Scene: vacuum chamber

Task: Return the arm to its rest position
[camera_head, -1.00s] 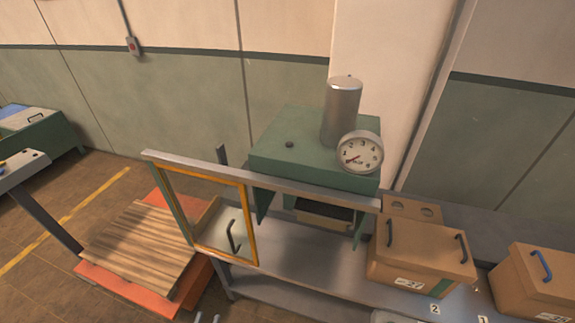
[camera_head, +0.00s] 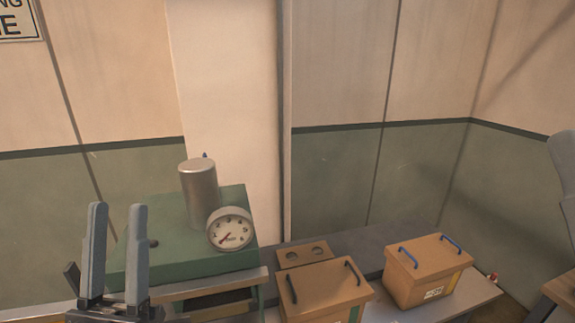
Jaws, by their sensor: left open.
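My left gripper (camera_head: 115,258) is at the lower left of the head view, its two grey fingers pointing up and apart with nothing between them. It appears in front of the left part of the green vacuum chamber (camera_head: 180,225). The chamber carries a silver cylinder (camera_head: 199,195) and a round dial gauge (camera_head: 230,229). Its lower front is partly hidden by a rail and by my gripper. At the right edge a grey, rounded piece shows, cut off by the frame; I cannot tell whether it is part of my right arm. My right gripper is not seen.
A cardboard box with black handles (camera_head: 325,292) stands right of the chamber. A box with blue handles (camera_head: 427,270) stands further right on the grey bench (camera_head: 482,291). A small block with two holes (camera_head: 304,253) sits behind the first box. A wall lies behind.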

